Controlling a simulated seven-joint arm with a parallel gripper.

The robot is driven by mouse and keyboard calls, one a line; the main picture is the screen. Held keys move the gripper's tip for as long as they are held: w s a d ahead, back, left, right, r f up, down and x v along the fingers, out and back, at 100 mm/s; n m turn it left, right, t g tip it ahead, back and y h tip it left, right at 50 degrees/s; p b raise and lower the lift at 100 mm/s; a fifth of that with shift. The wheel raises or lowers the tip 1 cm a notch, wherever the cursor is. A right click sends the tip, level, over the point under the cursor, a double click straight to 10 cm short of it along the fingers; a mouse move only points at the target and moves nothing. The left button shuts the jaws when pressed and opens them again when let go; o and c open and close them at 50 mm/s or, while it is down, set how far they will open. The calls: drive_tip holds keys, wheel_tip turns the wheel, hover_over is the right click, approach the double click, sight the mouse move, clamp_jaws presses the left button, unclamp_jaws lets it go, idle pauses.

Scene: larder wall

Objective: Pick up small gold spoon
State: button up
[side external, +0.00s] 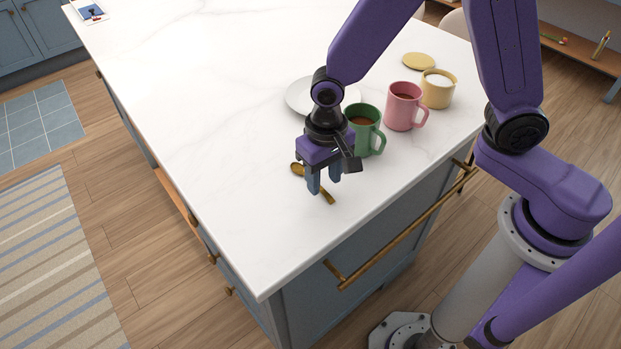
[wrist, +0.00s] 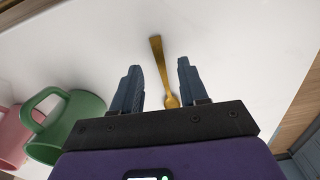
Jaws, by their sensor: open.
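A small gold spoon (side external: 328,196) lies on the white countertop near its front edge. In the side view its bowl shows left of my gripper and its handle end shows just beyond the fingers. My gripper (side external: 323,188) points down over the spoon, with its fingers on either side of it. In the wrist view the spoon (wrist: 157,58) lies between the two open fingers of my gripper (wrist: 158,75), and its lower end is partly hidden by the gripper body. I cannot tell how far the fingertips are above the counter.
A green mug (side external: 368,131) with a brown drink stands close to my gripper. The counter (side external: 210,120) to the left is clear.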

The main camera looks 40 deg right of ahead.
drive_tip(key=shift+f, duration=1.15)
clamp_jaws()
drive_tip(key=shift+r, duration=0.1)
drive_tip(key=shift+r, duration=0.35)
drive_tip(key=r, duration=0.3)
drive_tip(key=shift+s, duration=0.2)
drive_tip(key=s+d+r, duration=0.7)
drive_tip(key=s+r, duration=0.2)
drive_tip(key=s, duration=0.2)
drive_tip(key=shift+s, duration=0.3)
